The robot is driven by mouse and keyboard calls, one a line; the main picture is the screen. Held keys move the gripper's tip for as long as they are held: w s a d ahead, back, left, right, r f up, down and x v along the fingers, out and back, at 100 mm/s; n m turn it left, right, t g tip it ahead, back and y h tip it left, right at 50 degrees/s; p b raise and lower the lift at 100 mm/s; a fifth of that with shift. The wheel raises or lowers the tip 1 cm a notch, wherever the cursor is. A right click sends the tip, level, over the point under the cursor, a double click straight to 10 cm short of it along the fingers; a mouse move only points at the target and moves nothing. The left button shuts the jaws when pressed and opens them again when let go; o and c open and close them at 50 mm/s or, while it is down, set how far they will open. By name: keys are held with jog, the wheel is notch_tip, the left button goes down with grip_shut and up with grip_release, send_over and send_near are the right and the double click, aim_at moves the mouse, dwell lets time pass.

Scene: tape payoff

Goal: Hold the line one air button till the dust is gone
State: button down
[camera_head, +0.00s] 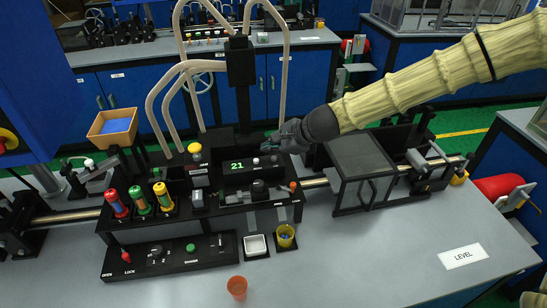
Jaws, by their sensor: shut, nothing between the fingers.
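My gripper (274,143) is shut and empty. It reaches in from the right, close to the right end of the black box with the green "21" display (237,166). A small pale button (256,161) sits right of the digits, just below the fingertips; I cannot tell whether they touch it. A green button (190,247) sits on the low front panel (220,262), well away from my gripper. No readable label marks either as the line one air button. I cannot make out any dust at this size.
Red, green and yellow canisters (140,201) stand left of the display. A clear-sided dark box (360,165) stands under my arm. Pale hoses (158,95) arch behind. An orange cup (237,287) stands in front; the bench is clear towards the LEVEL label (463,256).

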jog(key=shift+s+r, duration=0.15)
jog(key=shift+s, duration=0.05)
jog(key=shift+w, duration=0.1)
dwell(0.4)
jog(key=shift+f+b, duration=0.3)
jog(key=shift+f, duration=0.2)
jog(key=shift+f+b, duration=0.35)
jog(key=shift+f, duration=0.1)
dwell(0.7)
dwell(2.2)
jog(key=shift+r+p, duration=0.8)
jog(key=shift+r, duration=0.1)
jog(key=shift+r, duration=0.1)
